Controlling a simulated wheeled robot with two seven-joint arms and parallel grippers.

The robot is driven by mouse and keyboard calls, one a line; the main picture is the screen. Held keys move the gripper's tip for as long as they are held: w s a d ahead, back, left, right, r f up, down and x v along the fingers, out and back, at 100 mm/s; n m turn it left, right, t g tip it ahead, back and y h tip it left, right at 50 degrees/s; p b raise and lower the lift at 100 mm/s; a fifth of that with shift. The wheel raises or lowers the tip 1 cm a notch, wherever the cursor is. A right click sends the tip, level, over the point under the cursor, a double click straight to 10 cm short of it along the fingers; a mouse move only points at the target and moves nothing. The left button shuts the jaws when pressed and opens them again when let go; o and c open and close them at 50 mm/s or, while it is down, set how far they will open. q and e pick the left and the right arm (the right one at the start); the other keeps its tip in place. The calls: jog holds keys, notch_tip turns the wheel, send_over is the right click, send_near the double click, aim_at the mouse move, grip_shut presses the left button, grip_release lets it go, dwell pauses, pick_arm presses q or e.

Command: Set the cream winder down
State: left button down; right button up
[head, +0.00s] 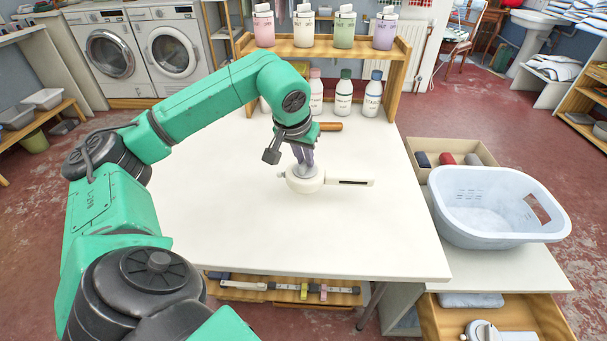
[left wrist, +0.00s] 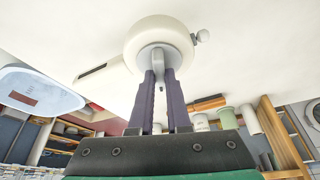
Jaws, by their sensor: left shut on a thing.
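The cream winder (head: 305,181) has a round body, a small knob on its left and a flat arm with a dark slot pointing right. It is at the middle of the white table (head: 230,215), upright; I cannot tell whether its underside touches the top. My left gripper (head: 305,164) points down from above and is shut on the grip at the winder's centre. In the left wrist view the two dark fingers of my left gripper (left wrist: 158,90) close on that grip, and the winder (left wrist: 160,42) fills the top middle. My right gripper is not in view.
A wooden shelf (head: 327,48) with several bottles stands at the table's back. A brown-handled thing (head: 330,127) lies before it. A pale blue basket (head: 490,235) and a box with rolls (head: 425,146) stand to the right. The table's front and left are clear.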

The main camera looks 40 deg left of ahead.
aim_at(304, 175)
pick_arm(q)
notch_tip(304, 175, down, 6)
jog(key=shift+s+r, duration=0.1)
jog(key=shift+r, duration=0.1)
jog(key=shift+f, duration=0.1)
jog(key=shift+f+b, duration=0.15)
jog(key=shift+b, duration=0.2)
jog(key=c, duration=0.9)
grip_release()
jog(key=shift+r, duration=0.55)
jog(key=p+v, duration=0.1)
jog(key=v, duration=1)
jog(key=shift+s+d+r, duration=0.15)
jog(key=shift+s, duration=0.05)
